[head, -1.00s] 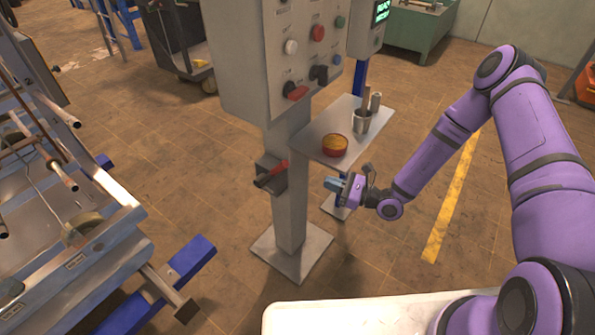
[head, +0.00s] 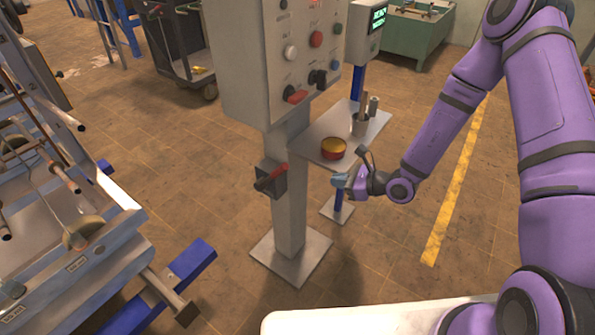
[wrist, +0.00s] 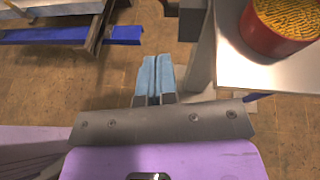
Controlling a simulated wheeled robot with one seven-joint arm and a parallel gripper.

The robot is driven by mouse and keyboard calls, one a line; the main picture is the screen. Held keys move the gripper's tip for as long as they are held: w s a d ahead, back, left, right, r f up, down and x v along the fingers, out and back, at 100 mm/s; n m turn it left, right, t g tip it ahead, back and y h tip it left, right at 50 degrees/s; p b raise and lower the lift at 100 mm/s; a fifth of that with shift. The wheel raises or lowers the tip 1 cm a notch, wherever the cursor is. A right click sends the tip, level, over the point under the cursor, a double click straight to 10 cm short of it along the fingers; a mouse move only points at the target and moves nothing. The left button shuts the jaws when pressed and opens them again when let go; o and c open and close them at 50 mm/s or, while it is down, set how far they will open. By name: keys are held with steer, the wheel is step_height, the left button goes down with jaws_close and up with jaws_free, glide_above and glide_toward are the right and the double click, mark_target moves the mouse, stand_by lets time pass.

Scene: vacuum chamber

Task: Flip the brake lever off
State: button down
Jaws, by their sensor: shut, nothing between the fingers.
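The brake lever (head: 268,179) is a short red handle on a small dark grey box (head: 268,190), on the side of the control post below the panel. It slants from lower left to upper right. My gripper (head: 340,180) is shut and empty, to the right of the lever and apart from it, below the small shelf. In the wrist view my blue fingertips (wrist: 154,77) are together, with bare floor beyond them. A grey box on the post (wrist: 192,18) shows ahead and slightly right; I cannot make out the red handle there.
The grey post (head: 290,215) stands on a floor plate. The control panel (head: 285,60) overhangs the lever. A metal frame machine (head: 75,235) is at left.

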steer(key=a+r+x, duration=0.1)
steer(key=r+x, duration=0.1)
steer(key=x, duration=1)
steer(key=shift+w+a+r, duration=0.2)
steer(key=shift+w+a, duration=0.1)
steer(key=shift+w, duration=0.05)
steer(key=w+a+r, duration=0.1)
steer(key=a, duration=0.1)
steer(key=w+a+r, duration=0.4)
steer(key=shift+w+a+r, duration=0.1)
steer(key=shift+a+r, duration=0.1)
steer(key=shift+a, duration=0.15)
